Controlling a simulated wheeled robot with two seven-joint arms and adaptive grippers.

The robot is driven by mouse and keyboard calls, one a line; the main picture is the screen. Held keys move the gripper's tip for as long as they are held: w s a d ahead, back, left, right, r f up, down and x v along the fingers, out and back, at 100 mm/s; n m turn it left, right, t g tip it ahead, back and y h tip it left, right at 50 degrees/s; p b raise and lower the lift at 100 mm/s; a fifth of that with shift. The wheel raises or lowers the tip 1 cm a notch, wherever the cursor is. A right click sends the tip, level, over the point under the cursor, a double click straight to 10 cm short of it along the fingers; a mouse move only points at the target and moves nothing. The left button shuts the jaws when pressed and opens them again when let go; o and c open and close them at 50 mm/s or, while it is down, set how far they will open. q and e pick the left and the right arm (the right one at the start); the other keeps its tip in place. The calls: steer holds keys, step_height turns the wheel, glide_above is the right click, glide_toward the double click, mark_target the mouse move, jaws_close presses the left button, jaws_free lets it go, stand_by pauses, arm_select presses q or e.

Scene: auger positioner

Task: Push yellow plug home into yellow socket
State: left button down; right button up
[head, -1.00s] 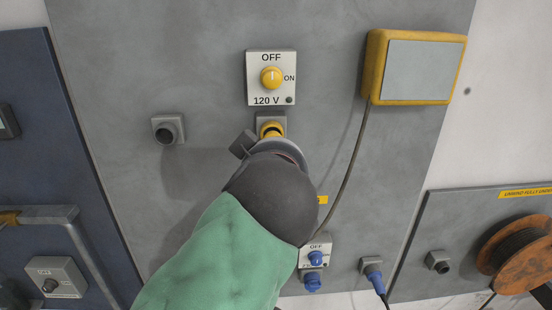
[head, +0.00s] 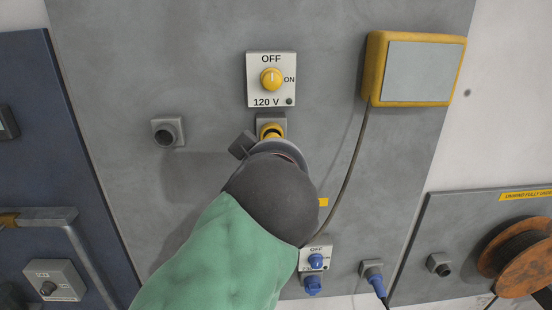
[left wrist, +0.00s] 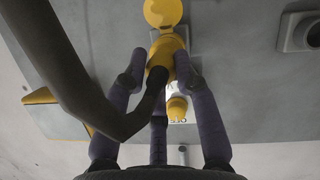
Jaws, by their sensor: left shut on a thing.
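The yellow socket (head: 270,129) shows in the head view on its grey mount, just below the 120 V switch plate. My left arm and wrist cover most of what lies below it, and the left fingers are hidden there. In the left wrist view my left gripper (left wrist: 160,68) is shut on the yellow plug (left wrist: 168,50), with fingers on both sides. The plug's thick dark cable (left wrist: 95,105) bends off to the left. A round yellow lid (left wrist: 163,12) stands beyond the plug. The plug lines up with the socket, but its depth cannot be told.
The yellow 120 V knob (head: 271,78) is just above the socket. A grey empty outlet (head: 167,131) is to the left. A yellow-framed box (head: 416,68) is at upper right, with a cable hanging down.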

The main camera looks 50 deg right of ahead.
arm_select(q)
steer(key=shift+b, duration=0.3)
stand_by(0.4)
steer(key=shift+w+d+p, duration=0.65)
steer(key=shift+w+d, duration=0.45)
steer(key=shift+d, duration=0.15)
stand_by(0.7)
steer(key=c, duration=0.9)
jaws_free()
steer(key=shift+a, duration=0.1)
steer(key=v, duration=1.2)
steer(key=shift+f, duration=0.1)
